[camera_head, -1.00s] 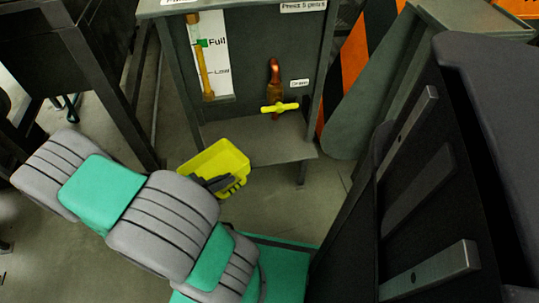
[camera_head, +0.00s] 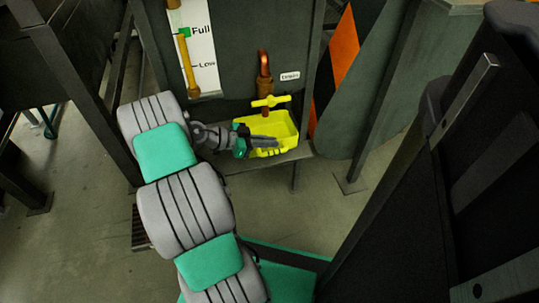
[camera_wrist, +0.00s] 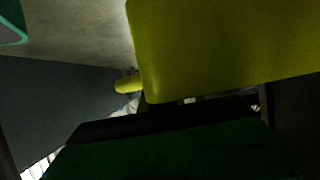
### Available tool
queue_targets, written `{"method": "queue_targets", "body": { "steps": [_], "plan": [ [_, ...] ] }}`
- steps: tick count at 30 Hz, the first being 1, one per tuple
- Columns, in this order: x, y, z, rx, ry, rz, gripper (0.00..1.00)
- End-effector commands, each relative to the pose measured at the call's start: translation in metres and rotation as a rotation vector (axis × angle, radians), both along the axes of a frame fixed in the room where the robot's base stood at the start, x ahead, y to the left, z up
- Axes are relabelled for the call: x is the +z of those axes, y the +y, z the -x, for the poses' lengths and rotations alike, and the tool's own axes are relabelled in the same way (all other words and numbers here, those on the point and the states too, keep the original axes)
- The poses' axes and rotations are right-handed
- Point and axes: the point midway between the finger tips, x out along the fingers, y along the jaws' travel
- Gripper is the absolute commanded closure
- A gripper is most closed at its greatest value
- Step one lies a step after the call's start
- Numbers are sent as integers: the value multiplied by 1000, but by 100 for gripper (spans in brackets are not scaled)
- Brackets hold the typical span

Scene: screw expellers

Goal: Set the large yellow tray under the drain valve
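The large yellow tray (camera_head: 285,126) is at the shelf of the grey cabinet, below the drain valve. The drain valve is a copper pipe (camera_head: 264,72) with a yellow cross handle (camera_head: 270,101), beside a "Drain" label. My gripper (camera_head: 265,143) is at the tray's near left side and appears shut on its wall. I cannot tell whether the tray rests on the shelf or hangs just above it. In the wrist view the tray (camera_wrist: 225,45) fills the upper right, close to the camera, and hides the fingertips.
The shelf (camera_head: 235,160) shows bare to the left of the tray. A gauge marked "Full" and "Low" (camera_head: 200,50) is on the cabinet above left. Cabinet legs, a grey panel (camera_head: 375,90) on the right and a dark frame (camera_head: 60,100) on the left bound the space.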

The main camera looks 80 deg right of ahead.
Motion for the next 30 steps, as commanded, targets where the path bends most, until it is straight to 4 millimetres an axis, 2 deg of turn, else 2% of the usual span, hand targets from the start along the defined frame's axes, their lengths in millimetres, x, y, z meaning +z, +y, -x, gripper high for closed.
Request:
{"method": "queue_targets", "body": {
  "steps": [1, 8, 17, 18, 25, 30],
  "plan": [
    [-12, 0, 0, -1, 1, 1, 100],
    [-48, -1, 1, -1, -1, 2, 100],
    [-49, 0, 0, 0, -2, 3, 100],
    [-48, 0, 0, -1, -2, 1, 93],
    [-48, 0, 0, 0, -2, 1, 75],
    [-48, 0, 0, -1, -2, 1, 75]
  ]
}}
